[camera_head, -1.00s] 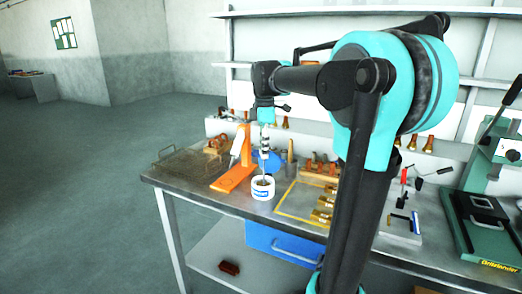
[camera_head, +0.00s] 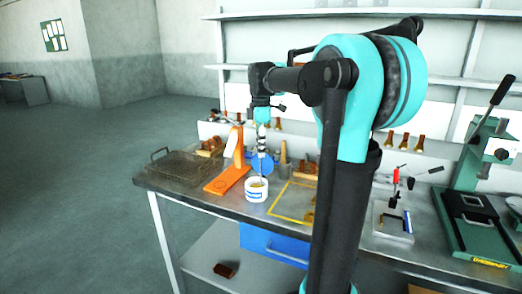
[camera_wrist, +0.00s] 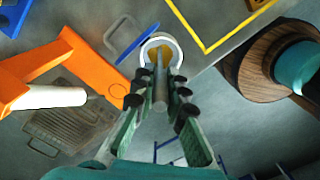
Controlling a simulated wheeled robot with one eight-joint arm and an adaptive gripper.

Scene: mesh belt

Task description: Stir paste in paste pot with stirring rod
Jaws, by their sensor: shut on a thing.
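The white paste pot (camera_head: 256,194) with a blue label stands upright near the front edge of the bench. In the wrist view its round rim (camera_wrist: 146,46) surrounds yellow-brown paste (camera_wrist: 152,55). My gripper (camera_head: 262,146) is above the pot, pointing down. In the wrist view my gripper (camera_wrist: 161,92) is shut on the grey stirring rod (camera_wrist: 160,82). The rod (camera_head: 262,171) runs down into the pot's opening. Its lower end is hidden inside the pot, and I cannot tell how deep it sits.
An orange stand (camera_head: 228,180) is close to the pot's left, with a wire mesh basket (camera_head: 180,168) beyond it. A yellow frame (camera_head: 284,213) lies to the right. A blue round object (camera_head: 266,163) and a grey cylinder (camera_head: 283,157) are behind. A green press (camera_head: 470,190) stands far right.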

